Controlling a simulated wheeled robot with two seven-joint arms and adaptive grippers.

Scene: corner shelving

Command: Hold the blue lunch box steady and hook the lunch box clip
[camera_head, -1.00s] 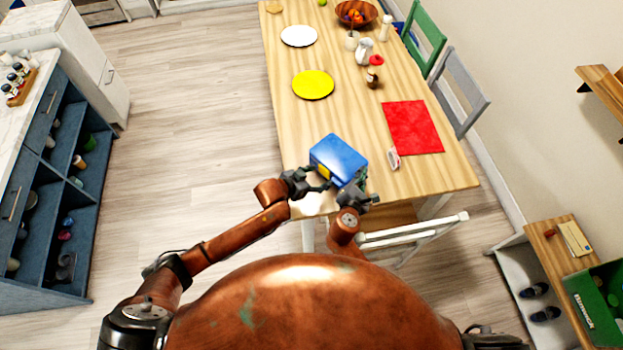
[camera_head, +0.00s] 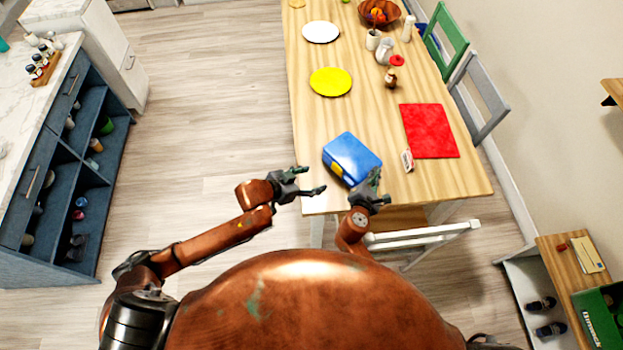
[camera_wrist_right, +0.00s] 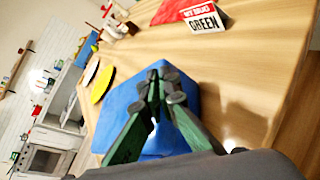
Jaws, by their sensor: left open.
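The blue lunch box (camera_head: 352,156) stands near the table's front edge. Its yellow clip (camera_head: 336,171) shows on the side facing my left gripper; whether it is hooked is too small to tell. My left gripper (camera_head: 313,181) is open and empty, off the table's left front corner, with a gap between it and the box. My right gripper (camera_head: 375,182) is at the box's right front side. In the right wrist view its fingertips (camera_wrist_right: 160,84) come together in front of the blue lunch box (camera_wrist_right: 184,102); I cannot tell whether they touch it.
The wooden table (camera_head: 370,110) holds a yellow plate (camera_head: 330,82), a red mat (camera_head: 430,131) and a small card sign (camera_head: 407,160) right of the box. A white chair (camera_head: 425,235) stands at the front edge. Open floor lies to the left.

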